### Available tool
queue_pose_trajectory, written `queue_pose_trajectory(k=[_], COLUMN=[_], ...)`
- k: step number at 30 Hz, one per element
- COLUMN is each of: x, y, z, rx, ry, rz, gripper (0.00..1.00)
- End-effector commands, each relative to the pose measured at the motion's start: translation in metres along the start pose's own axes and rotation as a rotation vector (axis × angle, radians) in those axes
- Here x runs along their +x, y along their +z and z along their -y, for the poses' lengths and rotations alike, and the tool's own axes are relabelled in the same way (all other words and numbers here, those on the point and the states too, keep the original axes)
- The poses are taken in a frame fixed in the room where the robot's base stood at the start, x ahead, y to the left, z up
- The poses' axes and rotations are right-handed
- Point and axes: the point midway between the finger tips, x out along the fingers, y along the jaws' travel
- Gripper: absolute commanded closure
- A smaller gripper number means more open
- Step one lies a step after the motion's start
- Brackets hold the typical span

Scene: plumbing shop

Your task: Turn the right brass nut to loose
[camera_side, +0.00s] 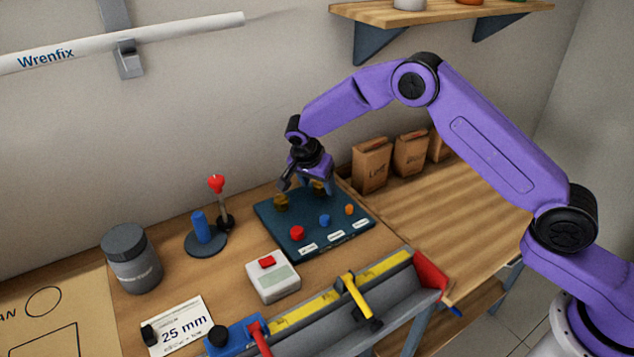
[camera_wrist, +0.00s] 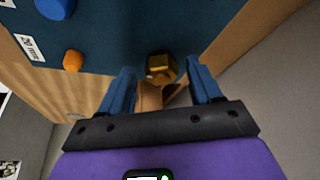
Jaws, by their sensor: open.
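A dark blue board (camera_side: 290,225) lies on the bench and bears two brass nuts. The left brass nut (camera_side: 281,202) stands clear of my gripper. The right brass nut (camera_side: 319,188) is at my gripper (camera_side: 317,184), partly hidden by the fingers. In the wrist view the right brass nut (camera_wrist: 161,67) shows between the blue fingertips of my gripper (camera_wrist: 160,70), with a gap on each side. My gripper is open and points down at the board. The nut's threads and contact with the fingers cannot be made out.
Red (camera_side: 297,233), blue (camera_side: 325,220) and orange (camera_side: 350,209) knobs sit on the board's front part. A blue peg stand (camera_side: 205,237) is left of the board. A white box (camera_side: 272,277) and grey trough (camera_side: 350,308) lie in front. Paper bags (camera_side: 371,163) stand behind right.

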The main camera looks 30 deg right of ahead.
Motion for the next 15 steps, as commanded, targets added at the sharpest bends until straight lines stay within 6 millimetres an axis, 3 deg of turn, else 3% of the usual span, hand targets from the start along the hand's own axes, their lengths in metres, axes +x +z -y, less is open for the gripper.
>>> queue_pose_trajectory(k=[10,15], x=[0.0027,0.0026], y=[-0.0001,-0.0001], z=[0.0005,0.0004], rx=[0.0,0.0], ry=[-0.002,-0.002], rz=[0.0,0.0], gripper=[0.4,0.93])
